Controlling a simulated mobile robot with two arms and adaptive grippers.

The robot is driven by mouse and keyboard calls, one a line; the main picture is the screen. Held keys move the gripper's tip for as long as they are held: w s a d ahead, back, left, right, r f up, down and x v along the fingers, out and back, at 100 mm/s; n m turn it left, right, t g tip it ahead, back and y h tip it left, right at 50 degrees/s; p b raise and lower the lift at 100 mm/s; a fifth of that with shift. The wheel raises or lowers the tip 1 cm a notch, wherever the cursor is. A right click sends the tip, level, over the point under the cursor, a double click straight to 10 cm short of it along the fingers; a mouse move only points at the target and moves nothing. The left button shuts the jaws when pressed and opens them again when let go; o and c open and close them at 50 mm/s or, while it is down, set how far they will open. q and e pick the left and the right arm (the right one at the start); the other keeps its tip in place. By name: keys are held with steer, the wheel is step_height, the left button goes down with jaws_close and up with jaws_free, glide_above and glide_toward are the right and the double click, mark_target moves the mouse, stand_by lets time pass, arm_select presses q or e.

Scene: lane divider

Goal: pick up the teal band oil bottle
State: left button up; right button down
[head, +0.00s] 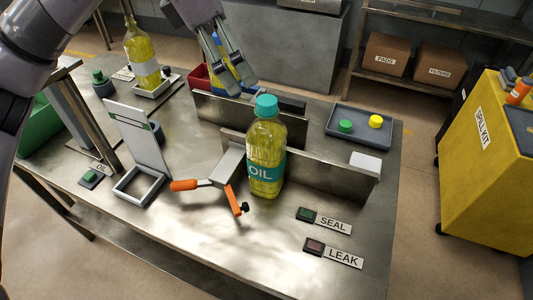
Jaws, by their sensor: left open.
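The teal band oil bottle (266,150) stands upright on the metal bench in the head view. It holds yellow oil and has a teal cap and a teal band marked OIL. Something yellow and blue shows behind the fingers, partly hidden. My right gripper is not in view.
A second oil bottle (141,55) with a pale band stands at the back left. A second divider (250,115) is behind the bottle. A tray (359,136) holds green and yellow caps. SEAL and LEAK buttons are at the front right. A white frame (138,150) stands left.

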mark_target(273, 125)
arm_select(q)
steer(key=p+x, duration=0.2)
steer(key=x, duration=0.9)
steer(key=shift+s+d+f, duration=0.1)
steer(key=shift+d+f, duration=0.05)
steer(key=shift+f, duration=0.15)
steer(key=p+x, duration=0.1)
steer(key=x, duration=0.1)
steer(key=p+x, duration=0.1)
steer(key=x, duration=0.1)
steer(key=shift+w+d+f+p, duration=0.15)
steer(key=shift+w+f+p, duration=0.1)
steer(key=shift+f+p, duration=0.05)
steer(key=shift+d+f, duration=0.15)
steer(key=shift+f, duration=0.2)
steer(key=c, duration=2)
steer(key=shift+w+r, duration=0.1)
steer(key=shift+w, duration=0.05)
steer(key=shift+c, duration=0.4)
